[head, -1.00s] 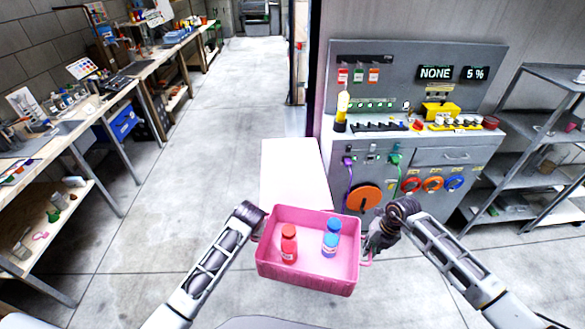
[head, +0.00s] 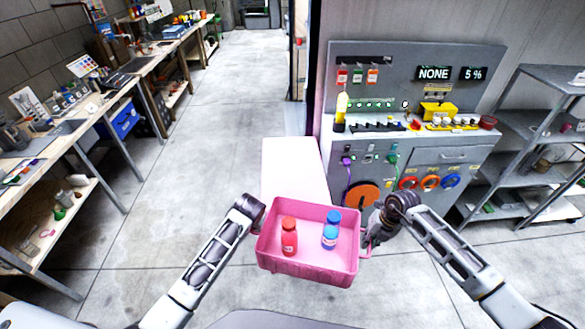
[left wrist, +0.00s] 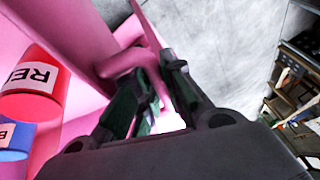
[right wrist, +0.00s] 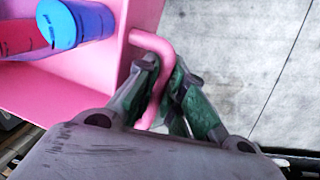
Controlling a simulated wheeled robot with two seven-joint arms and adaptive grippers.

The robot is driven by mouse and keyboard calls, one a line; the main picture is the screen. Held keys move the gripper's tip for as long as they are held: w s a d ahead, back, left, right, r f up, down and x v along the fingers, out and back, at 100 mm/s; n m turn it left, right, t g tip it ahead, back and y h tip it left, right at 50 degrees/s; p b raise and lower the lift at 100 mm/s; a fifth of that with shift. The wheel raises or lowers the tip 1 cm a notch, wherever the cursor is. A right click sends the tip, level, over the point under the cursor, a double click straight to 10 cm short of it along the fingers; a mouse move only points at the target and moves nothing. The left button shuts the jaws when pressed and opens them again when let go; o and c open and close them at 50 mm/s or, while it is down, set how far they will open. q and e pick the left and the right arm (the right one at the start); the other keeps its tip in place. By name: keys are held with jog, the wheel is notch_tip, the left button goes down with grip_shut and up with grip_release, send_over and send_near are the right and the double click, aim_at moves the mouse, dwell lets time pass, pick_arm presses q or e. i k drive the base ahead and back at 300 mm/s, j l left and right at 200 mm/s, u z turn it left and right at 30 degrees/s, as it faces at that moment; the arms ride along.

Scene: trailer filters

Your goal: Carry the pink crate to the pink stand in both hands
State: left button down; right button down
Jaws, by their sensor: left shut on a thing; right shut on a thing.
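The pink crate (head: 305,272) hangs level in front of me, held at both ends.
Workbenches (head: 75,140) line the left wall. The floor aisle (head: 225,100) ahead left is clear.

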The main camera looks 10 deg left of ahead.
aim_at(288, 176)
jog(key=i+j, duration=0.3)
jog(key=i, duration=0.15)
jog(key=i+j, duration=0.25)
jog(key=i, duration=0.25)
jog(key=i+j, duration=0.3)
jog(key=i, duration=0.15)
